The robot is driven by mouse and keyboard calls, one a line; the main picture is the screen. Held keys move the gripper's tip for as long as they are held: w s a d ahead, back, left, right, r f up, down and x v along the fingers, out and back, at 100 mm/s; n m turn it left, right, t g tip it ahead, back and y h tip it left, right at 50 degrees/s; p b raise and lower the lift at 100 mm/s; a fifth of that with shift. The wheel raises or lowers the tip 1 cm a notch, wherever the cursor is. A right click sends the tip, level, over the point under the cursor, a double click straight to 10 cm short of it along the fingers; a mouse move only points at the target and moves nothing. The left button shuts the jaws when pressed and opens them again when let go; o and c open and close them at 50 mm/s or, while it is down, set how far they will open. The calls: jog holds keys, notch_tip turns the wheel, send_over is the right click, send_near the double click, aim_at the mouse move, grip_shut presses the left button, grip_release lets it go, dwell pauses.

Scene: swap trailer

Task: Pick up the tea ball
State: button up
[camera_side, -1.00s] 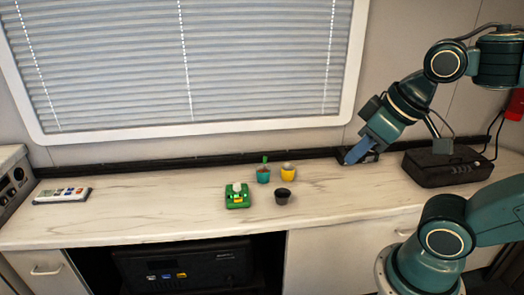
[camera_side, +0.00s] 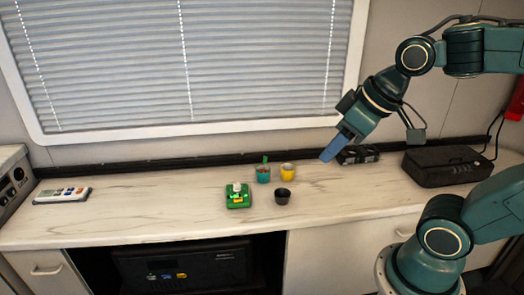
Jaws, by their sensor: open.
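I cannot make out a tea ball for certain at this size. A teal cup (camera_side: 263,175) with something green sticking up from it stands at the middle of the counter. A yellow cup (camera_side: 288,174) with pale contents stands just right of it. A small black cup (camera_side: 282,197) stands in front of them. A green block-like item (camera_side: 238,200) with a white piece on top sits to the left. My gripper (camera_side: 328,155) is open, above the counter and to the right of the yellow cup. Nothing shows between its blue fingers.
A dark object (camera_side: 357,155) lies at the back of the counter (camera_side: 150,200), right of my gripper. A black box (camera_side: 445,167) with cables stands farther right. A remote-like panel (camera_side: 62,195) lies at the far left. The counter between the panel and the green item is clear.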

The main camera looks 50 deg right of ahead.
jog(key=w+d+f+n+t+y, duration=0.1)
jog(key=w+d+f, duration=0.2)
jog(key=w, duration=0.5)
jog(key=w+d+f+n+t+y, duration=0.1)
jog(key=w+d+f, duration=0.25)
jog(key=w, duration=0.35)
jog(key=w+d+f+y, duration=0.1)
jog(key=w+d+f, duration=0.2)
jog(key=w, duration=0.5)
jog(key=w+d+f+m+t+h, duration=0.1)
jog(key=w+d+f+m+t, duration=0.15)
jog(key=d+f, duration=0.7)
jog(key=w+d+f+m+t+h, duration=0.1)
jog(key=d+f+t+h, duration=0.15)
jog(key=d+f, duration=0.7)
send_over(264, 168)
jog(key=s, duration=0.3)
jog(key=shift+d+f+t+y, duration=0.2)
jog(key=shift+f, duration=0.55)
jog(key=shift+d+f+t+y, duration=0.15)
jog(key=shift+d+f+t, duration=0.05)
jog(key=shift+f, duration=0.55)
jog(key=shift+x, duration=2.6)
jog(key=shift+a+f, duration=0.1)
grip_shut()
